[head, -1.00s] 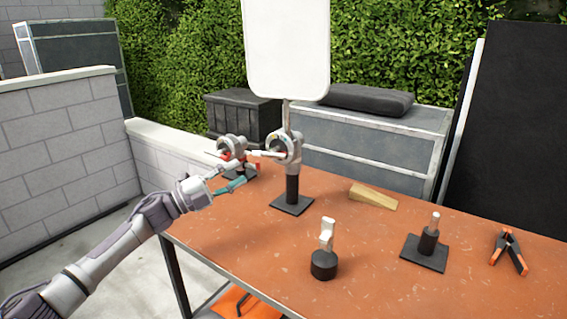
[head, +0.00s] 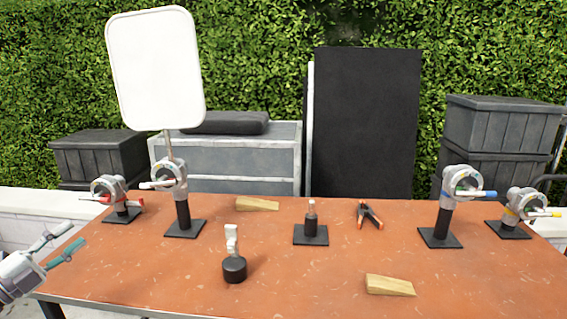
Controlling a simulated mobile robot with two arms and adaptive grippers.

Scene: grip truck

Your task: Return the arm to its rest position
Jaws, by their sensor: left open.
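My left gripper (head: 60,242) is at the left edge of the head view, beside the left end of the orange table (head: 300,275). Its two fingers are apart and nothing is between them. Only the gripper and a bit of the wrist show; the rest of the left arm is out of view. My right gripper is not in view.
On the table stand a grip head holding a white panel (head: 155,70), a red-handled one (head: 110,190), a blue-handled one (head: 460,183) and a yellow-handled one (head: 522,203). Wedges (head: 390,285), a clamp (head: 369,214), a pin stand (head: 311,233) and a black-based piece (head: 234,268) lie between.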

